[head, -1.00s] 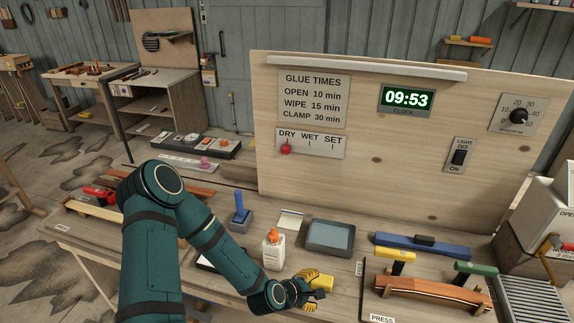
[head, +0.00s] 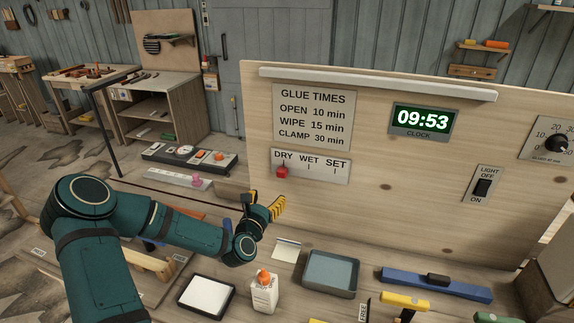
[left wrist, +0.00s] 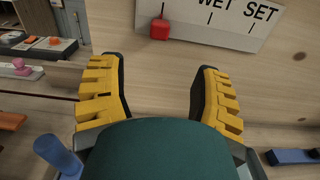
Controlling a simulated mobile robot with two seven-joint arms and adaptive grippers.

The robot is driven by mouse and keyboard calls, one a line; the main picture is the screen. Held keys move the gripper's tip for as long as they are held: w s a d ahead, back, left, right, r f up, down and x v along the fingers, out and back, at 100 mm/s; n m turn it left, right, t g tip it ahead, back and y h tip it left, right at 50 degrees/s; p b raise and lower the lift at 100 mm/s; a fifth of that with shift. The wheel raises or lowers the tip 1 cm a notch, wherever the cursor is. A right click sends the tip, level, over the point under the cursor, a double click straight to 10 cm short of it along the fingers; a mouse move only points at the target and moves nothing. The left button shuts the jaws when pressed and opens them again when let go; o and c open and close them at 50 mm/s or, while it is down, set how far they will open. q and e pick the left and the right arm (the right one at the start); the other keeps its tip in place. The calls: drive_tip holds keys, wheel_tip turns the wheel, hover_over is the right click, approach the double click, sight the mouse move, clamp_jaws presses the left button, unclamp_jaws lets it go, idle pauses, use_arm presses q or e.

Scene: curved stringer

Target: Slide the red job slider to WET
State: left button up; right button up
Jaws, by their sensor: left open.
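The red job slider (head: 282,171) sits at DRY, the left end of the white DRY/WET/SET plate (head: 325,171) on the wooden board. The WET mark is in the middle of the plate. In the left wrist view the red slider (left wrist: 160,29) is at the top, ahead of and between my fingers, not touched by them. My left gripper (head: 270,205) is open and empty, just below and slightly left of the slider in the head view. Its yellow fingers are spread wide in the left wrist view (left wrist: 160,85). My right gripper is not in view.
Below the board, the bench holds a glue bottle (head: 264,292), a grey tray (head: 330,274), a white pad (head: 206,295) and a blue clamp bar (head: 437,285). A light switch (head: 483,186) and clock (head: 423,119) are on the board. The board face around the plate is clear.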

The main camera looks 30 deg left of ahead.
sight(280, 174)
use_arm(q)
drive_tip(key=p+x, duration=0.1)
drive_tip(key=x, duration=1.2)
drive_tip(key=shift+w+a+p, duration=0.2)
drive_tip(key=shift+w+p, duration=0.1)
drive_tip(key=shift+w, duration=0.05)
drive_tip(key=shift+r, duration=0.1)
clamp_jaws()
